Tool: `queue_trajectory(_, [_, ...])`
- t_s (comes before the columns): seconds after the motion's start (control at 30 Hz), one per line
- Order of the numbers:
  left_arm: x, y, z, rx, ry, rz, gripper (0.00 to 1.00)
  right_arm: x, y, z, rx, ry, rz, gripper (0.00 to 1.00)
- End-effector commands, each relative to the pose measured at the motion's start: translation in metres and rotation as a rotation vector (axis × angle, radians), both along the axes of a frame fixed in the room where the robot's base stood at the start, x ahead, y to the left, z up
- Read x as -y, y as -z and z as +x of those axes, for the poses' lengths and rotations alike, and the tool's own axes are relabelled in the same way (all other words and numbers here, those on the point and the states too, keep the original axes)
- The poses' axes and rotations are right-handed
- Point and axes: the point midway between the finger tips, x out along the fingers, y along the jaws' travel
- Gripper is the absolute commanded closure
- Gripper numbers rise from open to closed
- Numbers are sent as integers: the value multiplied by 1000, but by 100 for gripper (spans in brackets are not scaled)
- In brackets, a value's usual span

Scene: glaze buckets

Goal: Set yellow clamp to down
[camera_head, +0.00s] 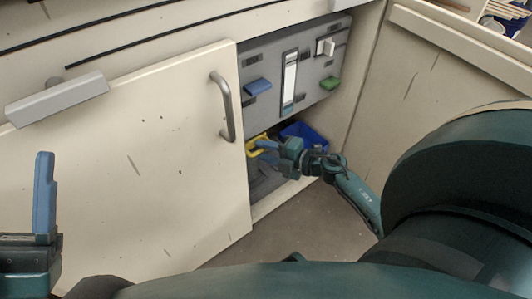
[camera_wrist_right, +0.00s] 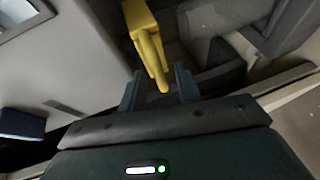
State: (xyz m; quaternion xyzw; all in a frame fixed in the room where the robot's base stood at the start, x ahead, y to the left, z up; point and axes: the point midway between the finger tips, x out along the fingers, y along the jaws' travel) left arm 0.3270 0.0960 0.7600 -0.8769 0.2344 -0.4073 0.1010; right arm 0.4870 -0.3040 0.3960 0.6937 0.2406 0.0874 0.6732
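The yellow clamp (camera_head: 256,146) is low inside the open cabinet, partly hidden by my right gripper (camera_head: 268,149). In the right wrist view the yellow clamp (camera_wrist_right: 146,35) has a blocky top and a narrow handle reaching down. My right gripper (camera_wrist_right: 159,88) is open there, with one blue finger on each side of the handle's lower end. Gaps show between the fingers and the handle. My left gripper (camera_head: 44,195) is at the left edge of the head view, with one blue finger standing up; its opening cannot be judged.
A grey panel above the clamp carries a blue handle (camera_head: 257,86), a green handle (camera_head: 330,83) and a white switch (camera_head: 325,46). A blue bin (camera_head: 303,133) stands behind my right gripper. The cream cabinet door (camera_head: 130,150) with a grey handle (camera_head: 222,106) borders the opening on the left.

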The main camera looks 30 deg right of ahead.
Motion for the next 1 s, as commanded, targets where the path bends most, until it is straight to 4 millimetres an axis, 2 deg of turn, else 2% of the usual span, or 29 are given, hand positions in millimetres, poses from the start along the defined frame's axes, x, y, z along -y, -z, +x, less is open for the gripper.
queue_trajectory(0.23, [0, -1, 0, 4, 0, 0, 33, 0, 0, 1, 0, 0, 1, 67])
queue_trajectory(0.63, [0, -1, 0, 4, 0, 0, 33, 0, 0, 0, 0, 0, 0, 99])
queue_trajectory(1.0, [0, -1, 0, 2, 0, 0, 33, 0, 0, 0, 0, 0, 0, 100])
